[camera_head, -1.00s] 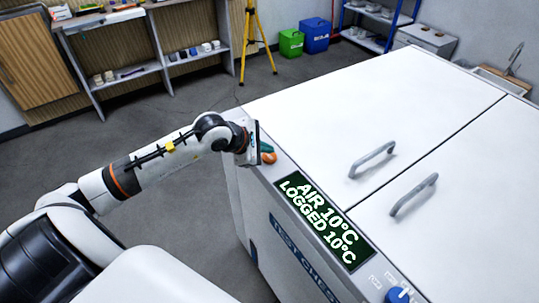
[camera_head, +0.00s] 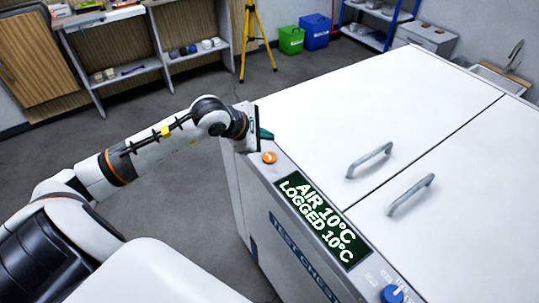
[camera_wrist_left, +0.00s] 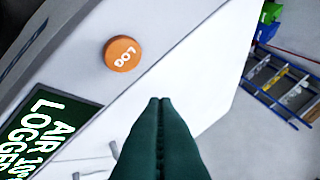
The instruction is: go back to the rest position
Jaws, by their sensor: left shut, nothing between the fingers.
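My left gripper (camera_head: 266,135) is at the left corner of the white test chest (camera_head: 330,110), just beyond the orange button (camera_head: 269,157). In the left wrist view its dark green fingers (camera_wrist_left: 160,102) are together and hold nothing. There the round orange button (camera_wrist_left: 122,53), marked LOG, is clear of the fingertips, up and to their left. The green display (camera_head: 322,219) reads AIR 10°C and LOGGED 10°C. My right gripper is not in view.
The chest has two grey lid handles (camera_head: 370,160) and a blue knob (camera_head: 392,293) at its front edge. A shelf unit (camera_head: 150,68), a yellow tripod (camera_head: 251,40), green and blue bins (camera_head: 314,32) and a blue rack (camera_head: 375,22) stand behind. Grey floor lies open left of the chest.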

